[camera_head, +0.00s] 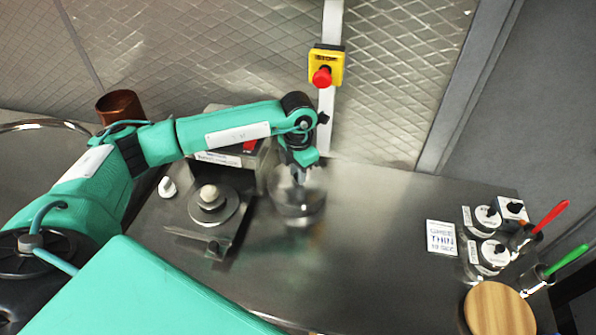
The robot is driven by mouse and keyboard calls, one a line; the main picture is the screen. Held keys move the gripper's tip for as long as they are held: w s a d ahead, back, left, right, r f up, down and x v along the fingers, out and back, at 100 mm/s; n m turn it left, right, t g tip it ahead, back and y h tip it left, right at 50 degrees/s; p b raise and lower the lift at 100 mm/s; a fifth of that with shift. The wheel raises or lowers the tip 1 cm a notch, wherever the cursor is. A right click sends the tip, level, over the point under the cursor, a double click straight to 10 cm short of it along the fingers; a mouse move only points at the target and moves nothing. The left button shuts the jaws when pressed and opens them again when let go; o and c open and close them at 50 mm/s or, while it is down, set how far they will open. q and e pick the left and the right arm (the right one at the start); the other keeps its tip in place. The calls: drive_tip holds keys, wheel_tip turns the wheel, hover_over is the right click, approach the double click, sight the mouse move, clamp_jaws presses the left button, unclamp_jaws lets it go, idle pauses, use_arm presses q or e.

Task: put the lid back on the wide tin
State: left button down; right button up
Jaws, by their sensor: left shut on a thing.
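The wide tin (300,211) is a shiny round metal vessel standing on the steel counter, right of centre-left. My left gripper (298,178) comes down over it from above, fingers pointing down. It is shut on what seems to be the lid, at the top of the tin. The lid's outline blends with the tin's bright metal, so I cannot tell whether it touches the rim or sits level. My right gripper is not in view.
Left of the tin are a round metal piece with a pale knob (209,197), a small white piece (167,187) and a grey box (232,150). A copper pot (120,106) stands at the back left. Labelled jars (489,217) and a wooden disc (497,309) are right. The middle counter is clear.

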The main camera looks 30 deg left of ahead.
use_arm(q)
drive_tip(key=shift+f+b, duration=0.15)
drive_tip(key=shift+b, duration=0.2)
idle(0.4)
idle(0.8)
drive_tip(key=c, duration=1.3)
unclamp_jaws()
drive_tip(key=o, duration=0.6)
